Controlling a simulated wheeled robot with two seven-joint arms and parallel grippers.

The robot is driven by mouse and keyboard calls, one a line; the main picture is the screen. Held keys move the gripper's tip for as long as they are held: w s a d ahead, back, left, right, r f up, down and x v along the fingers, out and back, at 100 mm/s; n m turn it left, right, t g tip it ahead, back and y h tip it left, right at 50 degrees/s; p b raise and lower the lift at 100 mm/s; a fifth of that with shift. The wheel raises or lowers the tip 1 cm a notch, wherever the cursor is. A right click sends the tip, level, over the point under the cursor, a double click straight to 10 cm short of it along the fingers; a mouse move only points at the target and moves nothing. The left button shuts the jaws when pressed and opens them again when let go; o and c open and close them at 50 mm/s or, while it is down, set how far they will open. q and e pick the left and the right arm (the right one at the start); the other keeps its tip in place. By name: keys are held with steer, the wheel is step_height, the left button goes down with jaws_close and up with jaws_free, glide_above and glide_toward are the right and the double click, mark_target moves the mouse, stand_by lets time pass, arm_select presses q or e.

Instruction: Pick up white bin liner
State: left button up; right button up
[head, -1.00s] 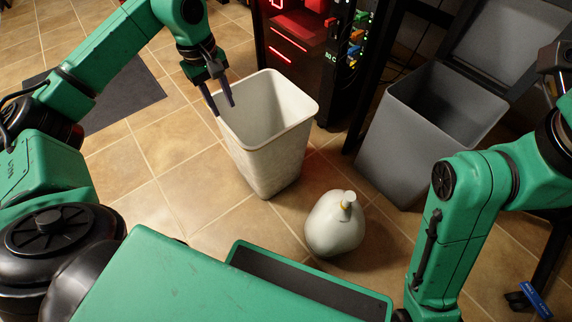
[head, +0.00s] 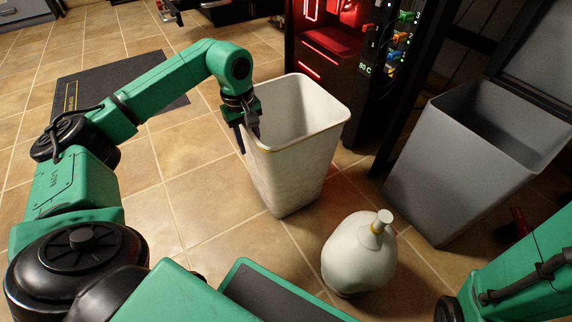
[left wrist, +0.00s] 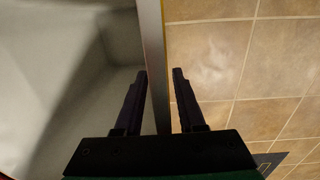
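A tall, open white bin liner (head: 290,165) stands upright on the tiled floor, mid-picture in the head view. Its rim and inner wall also show in the left wrist view (left wrist: 50,90). My left gripper (head: 249,143) points down at its left rim, one finger inside and one outside the wall. In the left wrist view the fingers (left wrist: 160,75) are apart with the rim between them; a gap shows on the outer side. My right gripper is out of the head view; only part of that arm shows at lower right.
A tied, full white bag (head: 358,258) sits on the floor in front. A grey bin (head: 440,165) with a raised lid stands at right. A dark cabinet with red lights (head: 335,65) is behind. A dark mat (head: 90,95) lies at left; nearby tiles are clear.

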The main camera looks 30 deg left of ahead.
arm_select(q)
steer(key=shift+r, duration=0.1)
jaws_close()
stand_by(1.2)
